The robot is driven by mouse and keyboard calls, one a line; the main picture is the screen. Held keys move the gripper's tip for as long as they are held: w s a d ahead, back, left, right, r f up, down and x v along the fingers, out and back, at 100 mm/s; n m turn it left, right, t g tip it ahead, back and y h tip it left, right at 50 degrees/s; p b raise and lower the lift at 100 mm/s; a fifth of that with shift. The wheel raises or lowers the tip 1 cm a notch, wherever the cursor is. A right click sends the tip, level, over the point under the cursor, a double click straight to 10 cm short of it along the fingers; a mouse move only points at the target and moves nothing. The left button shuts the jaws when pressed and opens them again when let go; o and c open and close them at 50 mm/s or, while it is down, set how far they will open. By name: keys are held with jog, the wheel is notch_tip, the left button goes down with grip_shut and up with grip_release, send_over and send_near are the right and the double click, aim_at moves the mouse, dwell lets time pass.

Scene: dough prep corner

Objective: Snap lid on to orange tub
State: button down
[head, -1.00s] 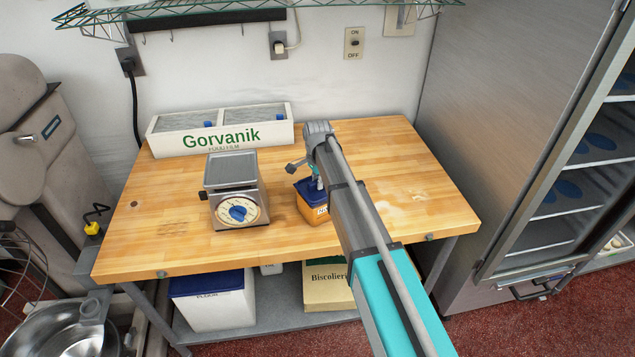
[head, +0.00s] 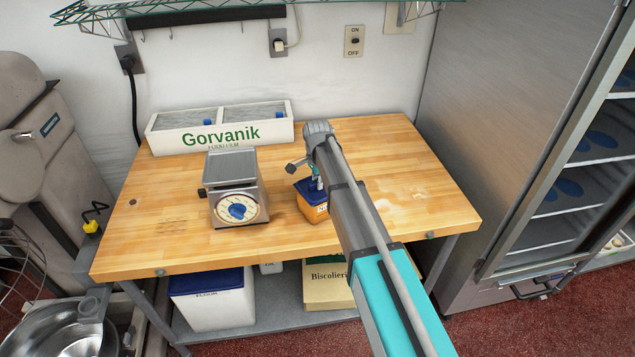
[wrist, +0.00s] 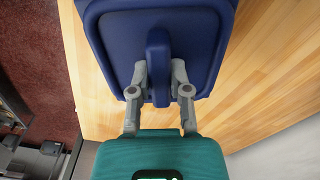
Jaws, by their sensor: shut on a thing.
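The orange tub (head: 313,210) stands upright on the wooden table, right of the scale and partly hidden by my arm. The dark blue lid (head: 306,188) is at the tub's top in the head view. In the wrist view the blue lid (wrist: 200,45) fills the upper middle and has a raised handle ridge. My gripper (wrist: 159,88) is shut on that ridge, one finger on each side. The lid covers the tub in the wrist view. I cannot tell whether its rim is fully seated.
A kitchen scale (head: 236,190) stands just left of the tub. A white Gorvanik film box (head: 222,132) is at the back left. The wooden table (head: 420,170) is clear at the right, apart from a pale flour patch. A steel fridge (head: 500,120) stands beyond its right edge.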

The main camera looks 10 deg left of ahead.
jog(key=shift+f+b, duration=0.55)
jog(key=shift+f, duration=0.05)
jog(key=c, duration=0.5)
grip_release()
jog(key=shift+r, duration=0.2)
